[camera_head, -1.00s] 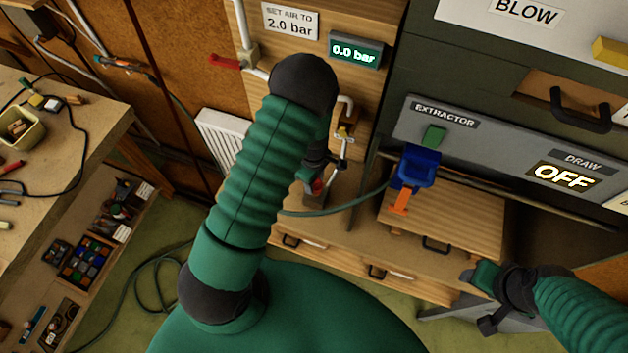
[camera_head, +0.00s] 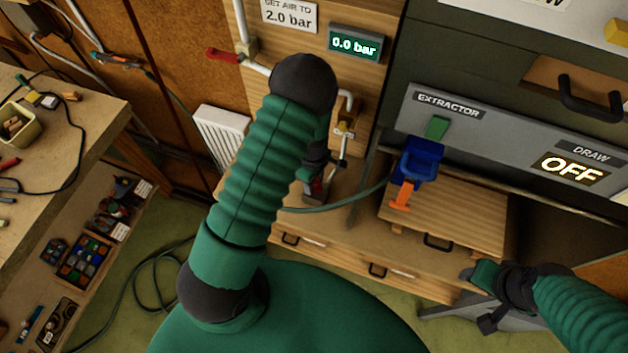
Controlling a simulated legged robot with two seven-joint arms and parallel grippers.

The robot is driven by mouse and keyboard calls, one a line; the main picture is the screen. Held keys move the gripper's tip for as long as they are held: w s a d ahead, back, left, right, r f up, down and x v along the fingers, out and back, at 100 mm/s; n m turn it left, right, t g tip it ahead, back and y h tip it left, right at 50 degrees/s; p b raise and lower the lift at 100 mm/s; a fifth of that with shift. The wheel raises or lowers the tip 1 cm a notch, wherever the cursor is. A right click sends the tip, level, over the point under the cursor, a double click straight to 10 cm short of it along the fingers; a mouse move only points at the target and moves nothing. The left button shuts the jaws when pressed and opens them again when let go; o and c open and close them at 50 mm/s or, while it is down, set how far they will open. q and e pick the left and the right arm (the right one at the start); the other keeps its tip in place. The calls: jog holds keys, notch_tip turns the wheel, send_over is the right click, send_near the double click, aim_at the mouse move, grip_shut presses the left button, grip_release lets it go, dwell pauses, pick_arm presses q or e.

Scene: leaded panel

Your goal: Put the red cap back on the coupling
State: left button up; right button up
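My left arm reaches up from the bottom centre and hides much of its own gripper (camera_head: 314,172), which is beside the pipework at the wall panel. A small red piece (camera_head: 316,187), possibly the cap, shows at the gripper's lower end; I cannot tell whether it is held. A thin pipe fitting (camera_head: 341,160), perhaps the coupling, hangs below a brass valve (camera_head: 345,130) just right of the gripper. Whether the fingers are open is hidden. My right gripper (camera_head: 478,299) is at the lower right, away from the pipework; its finger opening is unclear.
A red-handled valve (camera_head: 222,55) and a 0.0 bar display (camera_head: 355,43) are on the panel. A blue and orange device (camera_head: 418,162) sits below the extractor panel (camera_head: 500,135), which reads OFF. A hose (camera_head: 340,209) crosses the wooden bench. A cluttered workbench (camera_head: 95,110) stands left.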

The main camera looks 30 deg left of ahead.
pick_arm(q)
jog(key=o, duration=0.4)
jog(key=shift+c, duration=0.2)
notch_tip(320, 180, up, 17)
jog(key=b, duration=0.2)
jog(key=shift+a+f, duration=0.1)
jog(key=s+d+f+m+t+b, duration=0.2)
jog(key=s+d+f+m+b, duration=0.6)
jog(key=f+m+b, duration=0.4)
jog(key=s+m+b, duration=0.1)
jog(key=m+b, duration=0.1)
jog(key=m, duration=0.3)
jog(key=shift+s+d+m+t, duration=0.2)
jog(key=shift+d+m+t, duration=0.1)
jog(key=shift+m, duration=0.1)
